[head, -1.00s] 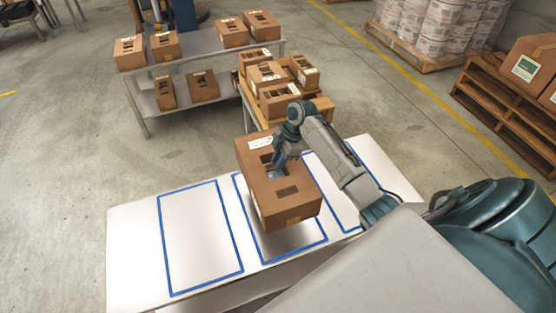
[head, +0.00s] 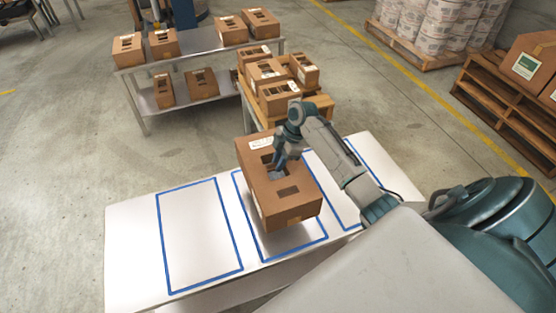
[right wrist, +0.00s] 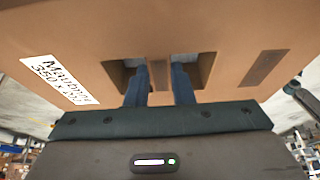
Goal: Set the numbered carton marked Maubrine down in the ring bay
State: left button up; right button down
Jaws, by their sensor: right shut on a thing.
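The Maubrine carton (head: 284,205) is a brown box with slots in its top and a white label. In the right wrist view the carton (right wrist: 220,40) shows a label reading "Maubrine". My right gripper (head: 279,172) is shut on the strip between two slots in the carton's top; its fingers (right wrist: 159,85) reach into both slots. The carton is over the middle blue-outlined bay (head: 246,229) of the white table. Whether its underside touches the table I cannot tell. No ring mark shows on the bays. My left gripper is not in view.
The left blue-outlined bay (head: 201,236) is empty. A third bay (head: 345,210) lies right, partly behind my arm. Other cartons stand on a grey two-level bench (head: 212,43) and are piled on a wooden stand (head: 321,106) behind the table.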

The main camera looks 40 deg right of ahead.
jog(key=shift+f, duration=0.2)
dwell(0.4)
jog(key=shift+f+b, duration=3.75)
jog(key=shift+f, duration=2.1)
jog(key=c, duration=1.2)
grip_release()
jog(key=shift+o, duration=0.2)
